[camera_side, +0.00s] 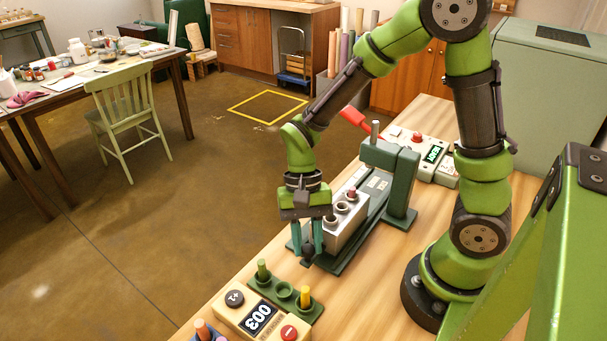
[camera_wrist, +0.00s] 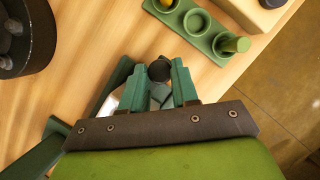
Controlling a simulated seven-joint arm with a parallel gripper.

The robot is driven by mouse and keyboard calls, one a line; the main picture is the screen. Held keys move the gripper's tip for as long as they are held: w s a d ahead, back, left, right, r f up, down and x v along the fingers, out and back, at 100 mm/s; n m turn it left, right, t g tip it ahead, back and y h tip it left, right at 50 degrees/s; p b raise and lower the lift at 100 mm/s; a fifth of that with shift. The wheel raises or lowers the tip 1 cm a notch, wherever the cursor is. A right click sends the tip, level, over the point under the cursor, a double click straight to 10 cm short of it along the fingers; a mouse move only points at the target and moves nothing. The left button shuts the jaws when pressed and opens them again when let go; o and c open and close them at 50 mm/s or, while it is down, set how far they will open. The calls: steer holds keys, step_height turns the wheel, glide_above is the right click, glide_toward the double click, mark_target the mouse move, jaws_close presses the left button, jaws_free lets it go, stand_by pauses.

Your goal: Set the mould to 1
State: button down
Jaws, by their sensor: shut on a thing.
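The mould is a silver metal block (camera_side: 346,230) with several round holes in its top, on a dark green rail (camera_side: 345,262). Its far hole, towards the press, shows something reddish in it. My gripper (camera_side: 308,249) points down at the near end of the mould. Its fingers are shut on a round black knob (camera_side: 308,253), which also shows between the green fingertips in the wrist view (camera_wrist: 159,70). A green press frame (camera_side: 398,175) with a red lever (camera_side: 354,117) stands over the rail's far end. I cannot read any position number for the mould.
A green holder (camera_side: 284,293) with upright pegs stands in front of the rail. A beige box with a 003 display (camera_side: 261,317) is nearer. Bare wood lies right of the rail.

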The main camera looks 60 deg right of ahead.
steer(key=d, duration=0.8)
steer(key=c, duration=0.9)
jaws_free()
steer(key=shift+o, duration=0.2)
steer(key=v, duration=1.7)
